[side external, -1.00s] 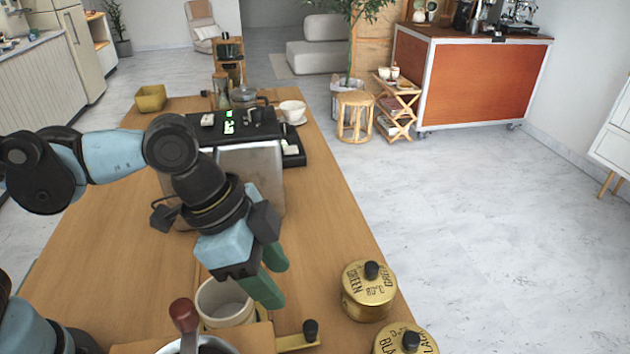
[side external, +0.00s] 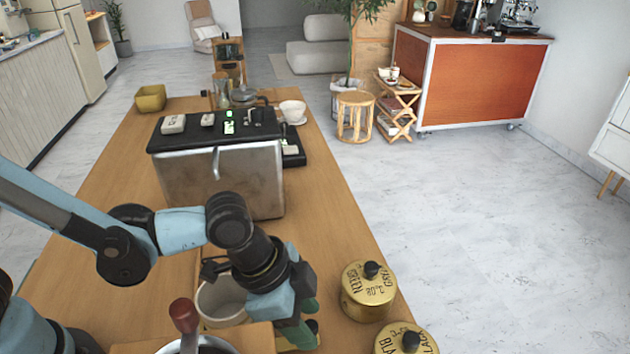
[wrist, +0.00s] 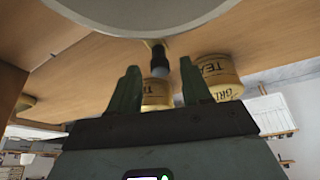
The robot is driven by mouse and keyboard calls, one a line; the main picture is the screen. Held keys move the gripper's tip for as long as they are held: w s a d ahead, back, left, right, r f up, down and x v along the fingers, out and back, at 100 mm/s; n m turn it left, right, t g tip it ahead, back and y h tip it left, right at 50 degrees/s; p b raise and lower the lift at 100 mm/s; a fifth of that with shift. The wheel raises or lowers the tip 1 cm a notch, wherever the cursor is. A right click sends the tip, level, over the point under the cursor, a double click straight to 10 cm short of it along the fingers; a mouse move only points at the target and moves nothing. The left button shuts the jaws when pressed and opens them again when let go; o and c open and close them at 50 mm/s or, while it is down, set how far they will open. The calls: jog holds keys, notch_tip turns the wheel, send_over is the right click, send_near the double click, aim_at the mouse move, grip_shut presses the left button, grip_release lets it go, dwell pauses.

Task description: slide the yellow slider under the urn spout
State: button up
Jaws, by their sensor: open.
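The yellow slider (side external: 292,343) lies at the front of the table, mostly hidden behind my gripper in the side view. Its black knob shows in the wrist view (wrist: 160,62), with a thin bit of the yellow strip above it. My gripper (side external: 304,322) is open and low over the slider's knob end. In the wrist view, the knob appears between the green fingertips (wrist: 160,74); I cannot tell whether either finger touches it. A metal vessel (side external: 200,347) with a red-brown knob is cut off at the bottom edge. It may be the urn; no spout is identifiable.
A cream cup (side external: 222,300) stands just left of my gripper. Gold tins (side external: 368,292) (side external: 405,338) stand close on its right. The steel coffee machine (side external: 220,178) stands farther back, with open tabletop between it and the cup.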

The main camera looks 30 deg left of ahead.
jog(key=shift+x, duration=1.15)
grip_shut()
